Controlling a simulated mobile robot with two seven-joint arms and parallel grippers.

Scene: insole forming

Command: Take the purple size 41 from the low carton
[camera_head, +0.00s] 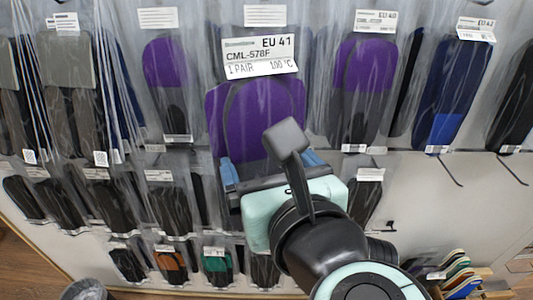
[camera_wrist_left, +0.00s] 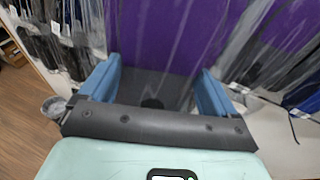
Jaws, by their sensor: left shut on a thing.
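A clear pack with purple insoles (camera_head: 235,115) hangs upright in front of the wall display in the head view. Its label (camera_head: 260,56) reads EU 41, CML-578F, 1 PAIR. My left gripper (camera_head: 270,168) is shut on its lower part, with a blue finger at each side. In the left wrist view the purple insole pack (camera_wrist_left: 165,35) fills the space beyond the fingers (camera_wrist_left: 158,88), its dark lower part between them. My left wrist hides the pack's bottom in the head view. My right gripper is not in view. I cannot make out a low carton with certainty.
Behind hang rows of packs, including a purple EU 40 pack (camera_head: 362,85) and a blue EU 42 pack (camera_head: 455,85). Bare hooks (camera_head: 512,170) stick out at right. A wooden box with several coloured insoles (camera_head: 460,275) stands low right. A bin (camera_head: 83,290) is low left.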

